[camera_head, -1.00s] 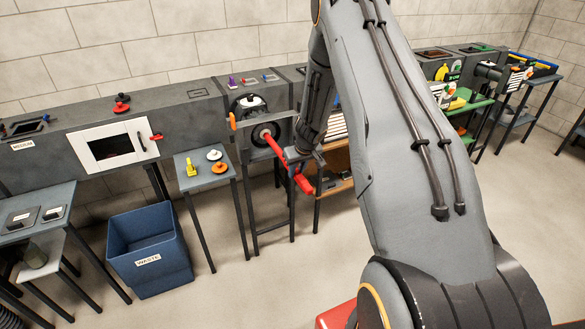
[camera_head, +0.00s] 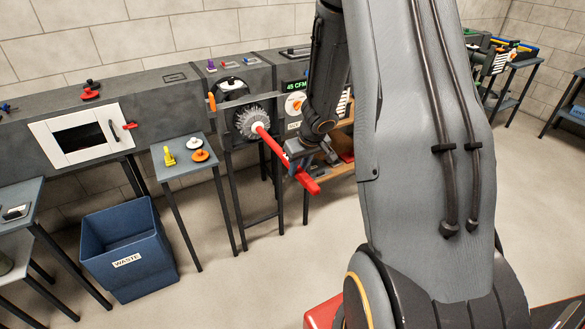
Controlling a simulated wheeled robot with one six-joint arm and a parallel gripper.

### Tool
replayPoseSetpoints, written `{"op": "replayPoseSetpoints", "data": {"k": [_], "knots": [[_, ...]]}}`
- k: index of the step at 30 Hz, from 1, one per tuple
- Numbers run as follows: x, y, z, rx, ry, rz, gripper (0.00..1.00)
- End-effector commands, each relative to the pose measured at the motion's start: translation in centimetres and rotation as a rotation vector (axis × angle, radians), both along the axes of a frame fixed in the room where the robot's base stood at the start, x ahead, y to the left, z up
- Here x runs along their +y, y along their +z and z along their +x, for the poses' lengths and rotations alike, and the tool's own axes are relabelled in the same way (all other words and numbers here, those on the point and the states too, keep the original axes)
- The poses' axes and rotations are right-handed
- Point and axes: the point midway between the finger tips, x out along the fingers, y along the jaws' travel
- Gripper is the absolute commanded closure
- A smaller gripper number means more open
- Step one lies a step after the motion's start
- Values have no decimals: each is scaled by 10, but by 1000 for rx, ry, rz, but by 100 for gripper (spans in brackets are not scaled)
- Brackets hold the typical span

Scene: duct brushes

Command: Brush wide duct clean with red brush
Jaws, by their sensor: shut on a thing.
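The red brush (camera_head: 272,145) has a long red handle and a round grey bristle head (camera_head: 250,122). My gripper (camera_head: 293,160) is shut on the handle, near its lower right end. The duct's interior is hidden behind the brush and a grey plate. The handle slants down to the right, away from the duct.
A small table (camera_head: 178,185) with a yellow piece and two round knobs stands left of the duct. A blue WASTE bin (camera_head: 125,262) is on the floor. A white-framed hatch (camera_head: 85,137) is at left. A display reading 45 CFM (camera_head: 296,86) is right of the duct.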

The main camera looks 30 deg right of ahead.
Motion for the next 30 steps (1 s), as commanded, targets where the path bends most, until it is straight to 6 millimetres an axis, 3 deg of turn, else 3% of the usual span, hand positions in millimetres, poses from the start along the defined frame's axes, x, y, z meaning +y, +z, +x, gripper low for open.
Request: {"op": "replayPoseSetpoints", "data": {"k": [30], "knots": [[-4,0,-106,-1,-2,1,100]]}}
